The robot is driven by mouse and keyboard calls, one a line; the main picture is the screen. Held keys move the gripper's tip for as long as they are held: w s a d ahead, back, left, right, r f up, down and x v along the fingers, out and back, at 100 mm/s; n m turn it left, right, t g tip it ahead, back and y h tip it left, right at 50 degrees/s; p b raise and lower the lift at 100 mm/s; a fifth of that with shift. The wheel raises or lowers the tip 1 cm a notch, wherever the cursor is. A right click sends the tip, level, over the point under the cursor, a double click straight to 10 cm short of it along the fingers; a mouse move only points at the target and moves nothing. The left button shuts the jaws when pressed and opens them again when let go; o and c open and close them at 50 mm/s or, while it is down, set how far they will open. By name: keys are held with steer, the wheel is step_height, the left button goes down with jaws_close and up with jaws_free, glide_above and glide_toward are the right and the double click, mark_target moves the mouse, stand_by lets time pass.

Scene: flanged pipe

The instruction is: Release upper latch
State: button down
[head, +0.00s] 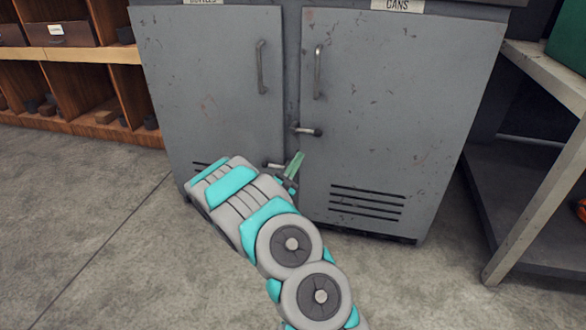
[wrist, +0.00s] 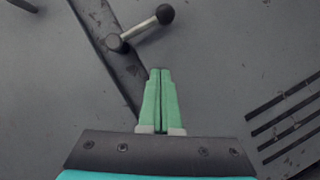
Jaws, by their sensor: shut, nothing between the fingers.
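The upper latch (head: 308,131) is a short metal lever with a dark ball knob, across the seam between two grey cabinet doors. Its lever points right in the head view. A latch that looks like the same one shows in the wrist view (wrist: 140,28), beyond my fingertips, its knob up and right of its pivot. The lower latch (head: 272,164) shows beside my gripper, partly hidden by it. My gripper (head: 298,156) has green fingers pressed together and empty, also in the wrist view (wrist: 160,72). The fingertips appear below the upper latch and apart from it.
The left door (head: 215,80) and right door (head: 395,110) look shut, each with a vertical handle. Vent slots (head: 367,197) mark the right door's lower part. A wooden shelf (head: 85,55) stands at left, a metal table (head: 545,75) at right. The concrete floor (head: 75,215) is clear.

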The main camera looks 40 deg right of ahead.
mark_target(309, 141)
steer(key=x, duration=0.4)
steer(key=shift+d+r, duration=0.2)
steer(key=shift+r, duration=0.1)
steer(key=shift+s+d+r+b, duration=0.2)
steer(key=shift+s+r, duration=0.3)
steer(key=shift+r, duration=0.2)
steer(key=shift+s+d+r+b, duration=0.2)
steer(key=shift+s+r, duration=0.3)
steer(key=shift+r, duration=0.2)
